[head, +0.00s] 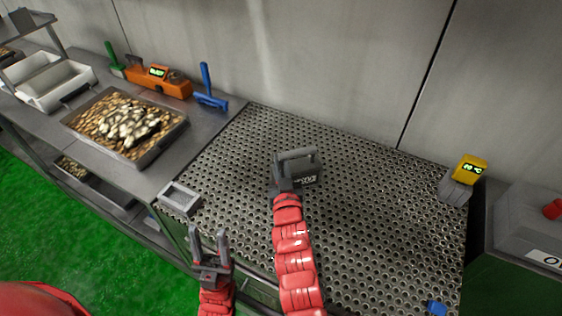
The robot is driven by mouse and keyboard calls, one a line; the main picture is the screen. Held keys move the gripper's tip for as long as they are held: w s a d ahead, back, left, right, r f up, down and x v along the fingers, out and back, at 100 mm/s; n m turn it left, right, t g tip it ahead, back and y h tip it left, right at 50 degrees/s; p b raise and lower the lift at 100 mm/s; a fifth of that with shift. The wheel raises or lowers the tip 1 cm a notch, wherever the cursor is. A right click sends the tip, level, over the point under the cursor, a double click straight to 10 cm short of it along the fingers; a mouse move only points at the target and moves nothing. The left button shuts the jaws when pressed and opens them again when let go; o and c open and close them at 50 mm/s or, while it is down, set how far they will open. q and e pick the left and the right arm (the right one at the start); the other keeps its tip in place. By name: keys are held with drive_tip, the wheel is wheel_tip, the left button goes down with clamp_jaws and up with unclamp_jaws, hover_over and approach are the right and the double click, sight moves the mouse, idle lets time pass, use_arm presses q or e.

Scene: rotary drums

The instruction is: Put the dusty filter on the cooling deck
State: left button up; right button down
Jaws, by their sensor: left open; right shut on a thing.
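The cooling deck (375,215) is a wide perforated metal surface in the middle and right of the head view. The filter (307,168) is a dark grey block with a frame-like handle and a small label, over the deck's middle. My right gripper (282,180) is shut on the filter at its left side. I cannot tell whether the filter touches the deck or hangs just above it. My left gripper (210,236) is open and empty, near the deck's front left edge. Whether the filter is dusty is too small to tell.
A small grey rectangular frame (180,199) lies at the deck's left edge. A yellow display unit (470,169) stands at the right, a blue piece (437,307) at the front. A tray (148,156), orange scale (158,80) and blue tool (208,91) are left. Much of the deck is clear.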

drive_tip(key=c, duration=0.9)
unclamp_jaws()
drive_tip(key=shift+r+p, duration=0.2)
drive_tip(key=shift+p, duration=0.1)
drive_tip(key=s+d+b, duration=0.2)
drive_tip(key=s, duration=0.9)
drive_tip(key=shift+s+d+f+b, duration=0.2)
drive_tip(key=shift+s+b, duration=0.1)
drive_tip(key=shift+s, duration=0.1)
